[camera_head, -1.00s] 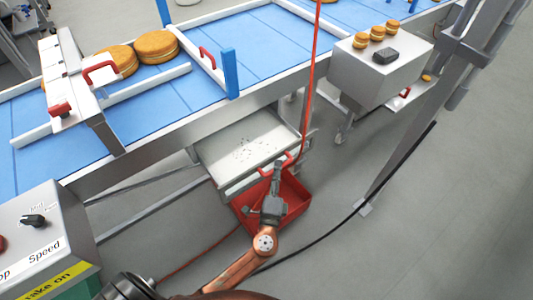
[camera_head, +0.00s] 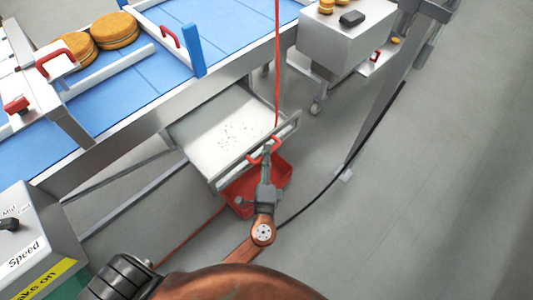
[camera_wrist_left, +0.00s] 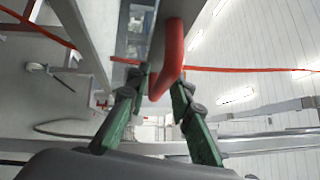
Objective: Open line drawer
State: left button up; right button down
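The line drawer (camera_head: 215,135) stands pulled out under the conveyor, its pale inside showing dark specks. Its red handle (camera_head: 256,157) is on the front. My left gripper (camera_head: 267,148) is at this handle. In the left wrist view the green-padded fingers (camera_wrist_left: 160,85) lie on either side of the red handle (camera_wrist_left: 174,45), and they appear closed on it. The exact finger contact is partly hidden. My right gripper is in neither view.
A red bin (camera_head: 282,180) sits below the drawer front, partly hidden by my arm. The blue conveyor (camera_head: 110,90) carries large filled rounds (camera_head: 115,30). A control box (camera_head: 30,235) stands at lower left. A red cord (camera_head: 277,60) hangs beside the drawer. Open floor lies right.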

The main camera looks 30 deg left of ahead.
pick_arm(q)
jog(key=shift+o, duration=0.7)
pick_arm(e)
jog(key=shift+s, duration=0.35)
pick_arm(q)
jog(key=v, duration=1.2)
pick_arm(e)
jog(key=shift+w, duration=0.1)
